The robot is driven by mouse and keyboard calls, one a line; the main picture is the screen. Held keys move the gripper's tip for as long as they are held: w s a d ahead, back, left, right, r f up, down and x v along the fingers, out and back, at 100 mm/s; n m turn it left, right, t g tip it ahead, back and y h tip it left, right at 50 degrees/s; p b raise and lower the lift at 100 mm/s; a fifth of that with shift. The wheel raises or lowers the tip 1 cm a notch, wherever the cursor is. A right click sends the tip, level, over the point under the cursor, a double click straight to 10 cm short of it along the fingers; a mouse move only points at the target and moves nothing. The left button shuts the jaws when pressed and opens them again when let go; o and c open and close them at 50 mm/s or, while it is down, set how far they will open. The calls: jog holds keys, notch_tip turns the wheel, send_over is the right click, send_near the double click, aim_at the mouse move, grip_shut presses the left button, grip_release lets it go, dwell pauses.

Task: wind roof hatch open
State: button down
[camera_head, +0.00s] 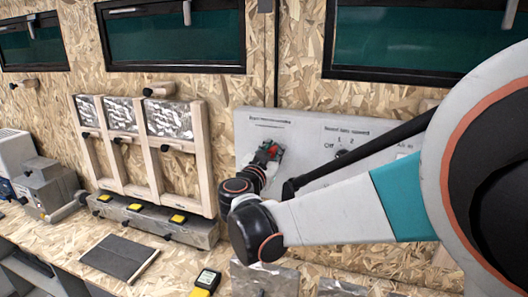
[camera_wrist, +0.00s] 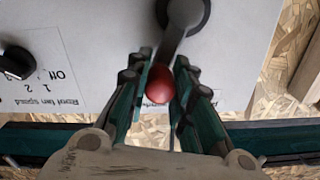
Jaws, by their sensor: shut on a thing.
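A grey control panel (camera_head: 300,122) is on the chipboard wall, to the right of centre in the head view. In the wrist view, a dark crank handle (camera_wrist: 176,40) stands out from the panel and ends in a red ball knob (camera_wrist: 159,84). My gripper (camera_wrist: 160,72) has its two teal-and-black fingers on either side of the red knob, shut on it. In the head view my gripper (camera_head: 268,154) is at the panel's left part, and a bit of red shows between the fingers. Most of the crank is hidden there. The roof hatch itself is not in view.
A roof fan speed dial (camera_wrist: 16,62) sits on the same panel, beside the crank. Below are a chipboard worktop (camera_head: 165,262), a yellow-and-black meter (camera_head: 206,282) and a dark flat plate (camera_head: 120,258). A wooden rack (camera_head: 152,160) stands left of my gripper.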

jog(key=d+f+m+b, duration=0.1)
jog(key=m, duration=0.2)
jog(key=d+f+m, duration=0.1)
jog(key=f+m, duration=0.1)
jog(key=m, duration=0.1)
jog(key=s+d+f+m+b, duration=0.1)
jog(key=m, duration=0.3)
jog(key=shift+s+d+f+b, duration=0.1)
jog(key=shift+d+f+b, duration=0.1)
jog(key=shift+d+b, duration=0.1)
jog(key=shift+f+m+b, duration=0.45)
jog(key=shift+f+m, duration=0.25)
jog(key=shift+m, duration=0.7)
jog(key=c, duration=1.4)
grip_release()
jog(key=shift+o, duration=0.2)
jog(key=shift+r, duration=0.1)
